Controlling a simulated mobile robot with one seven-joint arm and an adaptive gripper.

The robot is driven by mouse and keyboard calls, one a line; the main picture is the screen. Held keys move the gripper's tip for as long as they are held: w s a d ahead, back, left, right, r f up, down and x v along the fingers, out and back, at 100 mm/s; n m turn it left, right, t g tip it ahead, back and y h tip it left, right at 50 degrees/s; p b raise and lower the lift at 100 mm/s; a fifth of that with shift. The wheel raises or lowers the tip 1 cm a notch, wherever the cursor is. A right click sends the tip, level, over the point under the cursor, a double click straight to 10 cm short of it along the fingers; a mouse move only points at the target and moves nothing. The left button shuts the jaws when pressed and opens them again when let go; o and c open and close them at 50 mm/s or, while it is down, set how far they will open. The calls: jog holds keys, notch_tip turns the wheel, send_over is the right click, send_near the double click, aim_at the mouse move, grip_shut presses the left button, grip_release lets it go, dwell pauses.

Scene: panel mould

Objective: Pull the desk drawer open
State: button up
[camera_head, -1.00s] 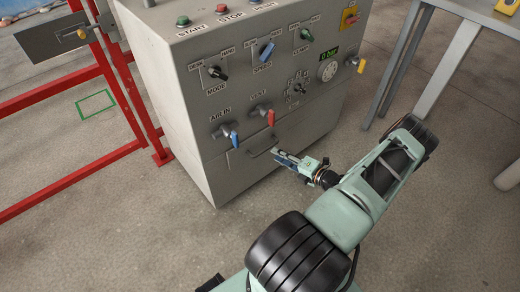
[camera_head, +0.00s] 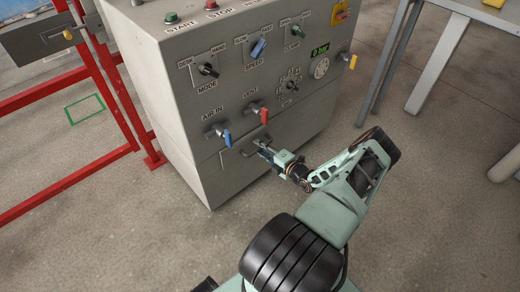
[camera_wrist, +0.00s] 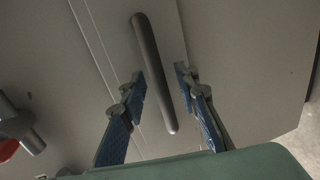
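The grey cabinet has a drawer front (camera_head: 300,124) low on its face, below the valves, and no gap shows around it. In the wrist view the handle (camera_wrist: 152,65) runs lengthwise between my two blue-padded fingers. My gripper (camera_wrist: 160,80) is open, with one finger on each side of the bar and a visible gap to each. In the head view my gripper (camera_head: 264,150) is at the handle and partly covers it.
A blue AIR IN lever (camera_head: 227,138) and a red VENT lever (camera_head: 264,116) stick out just above the handle. A red frame (camera_head: 110,110) stands left of the cabinet. A grey table (camera_head: 440,62) stands at the right. The floor in front is clear.

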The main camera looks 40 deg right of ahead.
jog(key=shift+w, duration=0.2)
grip_shut()
jog(key=shift+s, duration=0.1)
jog(key=f+v, duration=0.2)
jog(key=v, duration=0.8)
jog(key=s+f+b+v, duration=0.1)
jog(key=f+v, duration=0.1)
jog(key=v, duration=0.8)
jog(key=shift+s+d, duration=0.2)
